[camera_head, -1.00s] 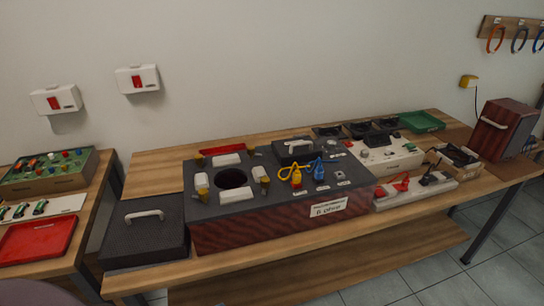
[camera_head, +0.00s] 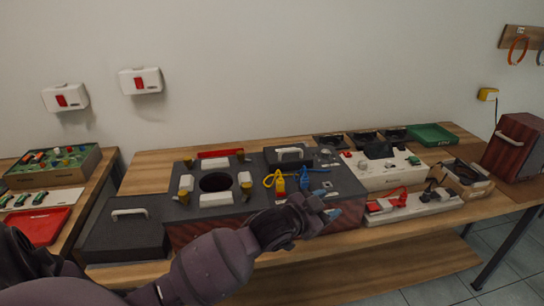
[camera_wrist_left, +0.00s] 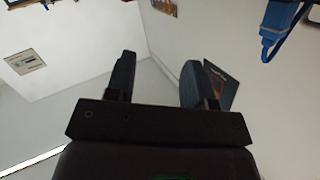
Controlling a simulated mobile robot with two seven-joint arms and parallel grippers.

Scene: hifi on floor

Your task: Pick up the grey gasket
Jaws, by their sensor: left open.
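My left gripper (camera_head: 331,203) is open and empty in front of the dark grey speaker box (camera_head: 255,215), near its front right edge. In the left wrist view my left gripper (camera_wrist_left: 156,72) shows two dark fingers spread apart with nothing between them. A small grey round piece (camera_head: 325,154) lies near the back right of the box top, but I cannot tell if it is the grey gasket. The box top has a round dark hole (camera_head: 216,182) with white and brass-coloured pieces around it. My right gripper is not in view.
Yellow (camera_head: 279,183) and blue (camera_head: 305,181) cabled connectors stand on the box; a blue connector also shows in the wrist view (camera_wrist_left: 275,25). A black handled lid (camera_head: 127,238) lies left. A white unit (camera_head: 400,172) and green tray (camera_head: 432,135) are right.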

